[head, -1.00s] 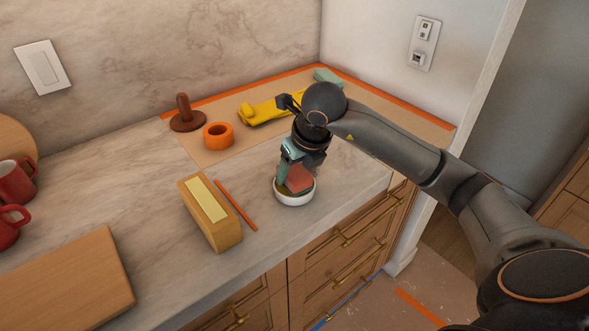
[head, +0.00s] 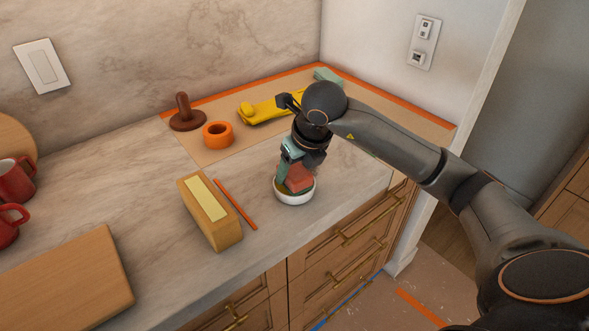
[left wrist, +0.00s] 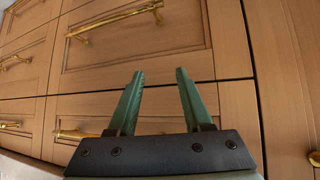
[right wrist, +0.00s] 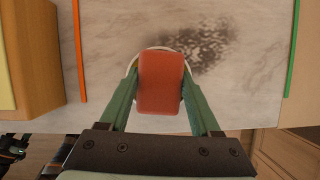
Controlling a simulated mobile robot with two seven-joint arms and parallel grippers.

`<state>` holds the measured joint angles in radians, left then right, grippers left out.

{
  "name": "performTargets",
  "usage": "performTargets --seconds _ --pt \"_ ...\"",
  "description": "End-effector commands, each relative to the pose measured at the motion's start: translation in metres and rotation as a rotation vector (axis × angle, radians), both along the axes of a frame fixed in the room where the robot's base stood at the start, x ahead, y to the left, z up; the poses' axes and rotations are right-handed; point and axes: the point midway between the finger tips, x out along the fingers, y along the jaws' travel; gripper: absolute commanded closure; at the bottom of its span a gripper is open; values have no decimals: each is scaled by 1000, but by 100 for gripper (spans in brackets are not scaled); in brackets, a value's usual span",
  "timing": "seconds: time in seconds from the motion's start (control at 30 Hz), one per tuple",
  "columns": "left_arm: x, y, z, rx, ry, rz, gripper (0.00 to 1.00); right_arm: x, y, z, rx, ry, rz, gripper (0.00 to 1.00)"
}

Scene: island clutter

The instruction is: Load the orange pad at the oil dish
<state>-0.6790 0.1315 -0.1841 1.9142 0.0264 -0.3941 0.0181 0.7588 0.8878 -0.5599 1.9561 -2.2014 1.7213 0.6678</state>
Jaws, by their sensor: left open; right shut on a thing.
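The orange pad (head: 298,178) is a reddish-orange block. My right gripper (head: 290,176) is shut on it, with the pad between its green fingers. In the right wrist view the pad (right wrist: 161,82) fills the space between the fingertips (right wrist: 160,92). The oil dish (head: 295,198) is a small white bowl directly below, with some yellowish oil showing. The pad covers most of the dish in the right wrist view; whether it touches the oil is hidden. My left gripper (left wrist: 153,82) is open and empty, facing wooden drawer fronts.
A wooden block with a pale yellow top (head: 209,208) and an orange pencil-like stick (head: 235,204) lie left of the dish. An orange ring (head: 218,135), a brown knobbed tool (head: 186,115) and a yellow item (head: 268,108) stand behind. A dark smudge (right wrist: 203,45) marks the countertop.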

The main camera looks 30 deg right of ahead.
Motion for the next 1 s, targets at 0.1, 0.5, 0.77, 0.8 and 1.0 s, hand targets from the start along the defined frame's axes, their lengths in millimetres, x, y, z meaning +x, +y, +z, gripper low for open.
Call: performTargets --seconds 0.1,0.5,0.77,0.8,1.0 --pt "0 0 0 0 0 0 50 0 0 -1 0 3 1 80" --pt "0 0 0 0 0 0 50 -1 0 -1 0 5 1 80" --pt "0 0 13 0 0 0 50 -1 0 17 0 4 1 80" --pt "0 0 16 0 0 0 50 -1 0 20 0 4 1 80" --pt "0 0 27 0 0 0 50 0 0 37 0 2 1 80"
